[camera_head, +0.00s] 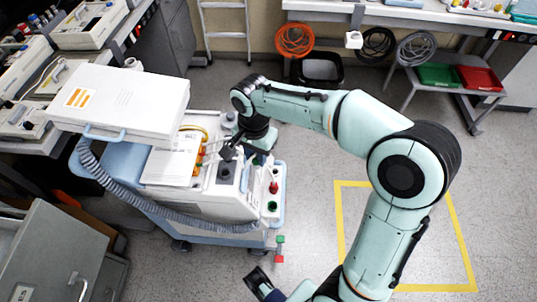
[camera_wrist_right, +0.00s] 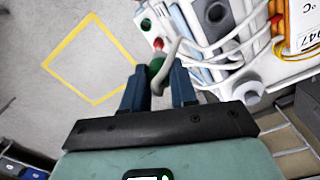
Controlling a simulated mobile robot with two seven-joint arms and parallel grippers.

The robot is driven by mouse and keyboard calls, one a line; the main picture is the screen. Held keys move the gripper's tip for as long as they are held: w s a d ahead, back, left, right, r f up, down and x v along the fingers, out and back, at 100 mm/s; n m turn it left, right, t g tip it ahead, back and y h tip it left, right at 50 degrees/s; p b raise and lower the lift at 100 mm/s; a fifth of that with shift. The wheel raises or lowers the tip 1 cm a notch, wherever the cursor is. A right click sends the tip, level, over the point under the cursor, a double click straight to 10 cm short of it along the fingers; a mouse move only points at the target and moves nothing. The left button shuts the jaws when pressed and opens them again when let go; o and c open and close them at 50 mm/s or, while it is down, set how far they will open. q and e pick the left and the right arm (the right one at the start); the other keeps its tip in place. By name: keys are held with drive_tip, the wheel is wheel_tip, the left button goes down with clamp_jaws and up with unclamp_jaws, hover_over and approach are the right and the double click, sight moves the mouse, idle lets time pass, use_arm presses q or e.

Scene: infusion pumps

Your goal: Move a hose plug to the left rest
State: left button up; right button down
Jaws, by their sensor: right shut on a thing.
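My right gripper (camera_head: 256,158) is over the back right part of the pump cart (camera_head: 205,213), its fingers mostly hidden from the head by the wrist. In the right wrist view, its two blue fingers (camera_wrist_right: 157,72) are closed around a pale hose end with a green plug (camera_wrist_right: 155,66). The pale hose (camera_wrist_right: 172,50) curves from there toward the cart. A red port or plug (camera_wrist_right: 158,43) shows just beyond. Grey panels with round dark holes (camera_head: 226,170) are on the cart top; I cannot tell which is the left rest. A dark gripper (camera_head: 262,284), apparently my left one, is partly visible at the bottom.
The cart carries a white box (camera_head: 125,98), papers (camera_head: 170,162) and a thick grey corrugated hose (camera_head: 115,188). Red (camera_head: 273,187) and green (camera_head: 272,206) fittings stand on its right side. A grey cabinet (camera_head: 55,255) is at lower left. Open floor with a yellow outline (camera_head: 340,215) lies right.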

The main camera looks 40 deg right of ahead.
drive_tip(key=w+a+p, duration=0.3)
drive_tip(key=w+a, duration=0.3)
drive_tip(key=w, duration=0.3)
drive_tip(key=shift+s+d+f+b, duration=0.15)
drive_tip(key=shift+f+b, duration=0.65)
drive_tip(key=shift+f, duration=0.5)
drive_tip(key=shift+s+d+f+b, duration=0.1)
drive_tip(key=shift+f+b, duration=0.7)
drive_tip(key=shift+f, duration=0.5)
drive_tip(key=shift+f+b, duration=0.95)
drive_tip(key=shift+f, duration=0.7)
drive_tip(key=c, duration=0.8)
unclamp_jaws()
